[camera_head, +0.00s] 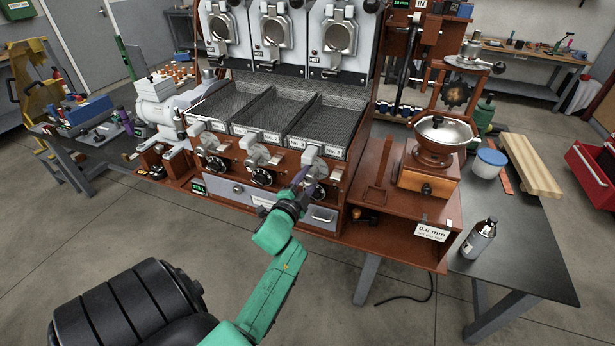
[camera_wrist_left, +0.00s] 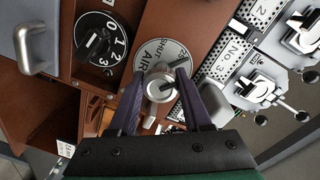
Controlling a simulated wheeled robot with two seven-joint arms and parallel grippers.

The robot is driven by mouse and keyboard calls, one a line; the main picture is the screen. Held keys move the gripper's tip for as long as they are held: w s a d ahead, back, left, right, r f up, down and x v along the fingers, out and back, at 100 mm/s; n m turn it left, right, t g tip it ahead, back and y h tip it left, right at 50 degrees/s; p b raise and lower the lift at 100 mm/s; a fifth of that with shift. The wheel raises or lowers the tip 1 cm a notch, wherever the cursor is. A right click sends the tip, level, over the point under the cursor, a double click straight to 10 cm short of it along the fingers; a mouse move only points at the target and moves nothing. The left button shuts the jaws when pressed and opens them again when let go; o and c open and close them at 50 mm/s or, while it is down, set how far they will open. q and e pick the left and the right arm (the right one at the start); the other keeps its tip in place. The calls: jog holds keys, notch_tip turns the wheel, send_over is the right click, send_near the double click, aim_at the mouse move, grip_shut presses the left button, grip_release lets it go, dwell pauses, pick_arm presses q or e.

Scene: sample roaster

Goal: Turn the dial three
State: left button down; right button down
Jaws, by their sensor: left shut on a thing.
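The black dial marked 0 to 3 (camera_wrist_left: 98,43) is in the upper left of the left wrist view, apart from my fingers. In the head view, the dial at the No. 3 station (camera_head: 319,191) is partly hidden by my gripper. My left gripper (camera_head: 303,174) is at the No. 3 station. In the left wrist view, its purple fingers (camera_wrist_left: 160,80) are shut on the silver air knob (camera_wrist_left: 160,88), which sits on a round plate marked AIR and SHUT (camera_wrist_left: 152,50). My right gripper is not in view.
The roaster has similar dials at No. 1 (camera_head: 215,165) and No. 2 (camera_head: 262,177). Mesh trays (camera_head: 320,118) lie above them. A drawer handle (camera_wrist_left: 30,48) projects near the dial. A grinder (camera_head: 435,150) stands at the right. The floor in front is mostly clear.

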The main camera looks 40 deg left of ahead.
pick_arm(q)
jog(key=n+p, duration=0.1)
jog(key=n, duration=0.2)
jog(key=n+p, duration=0.2)
jog(key=n, duration=0.2)
jog(key=shift+d+t+h, duration=0.1)
jog(key=shift+t+h, duration=0.2)
jog(key=n+p, duration=0.1)
jog(key=n, duration=0.2)
jog(key=shift+f+n+p, duration=0.1)
jog(key=shift+n+p, duration=0.4)
jog(key=shift+n, duration=1.2)
jog(key=shift+c, duration=1.7)
grip_release()
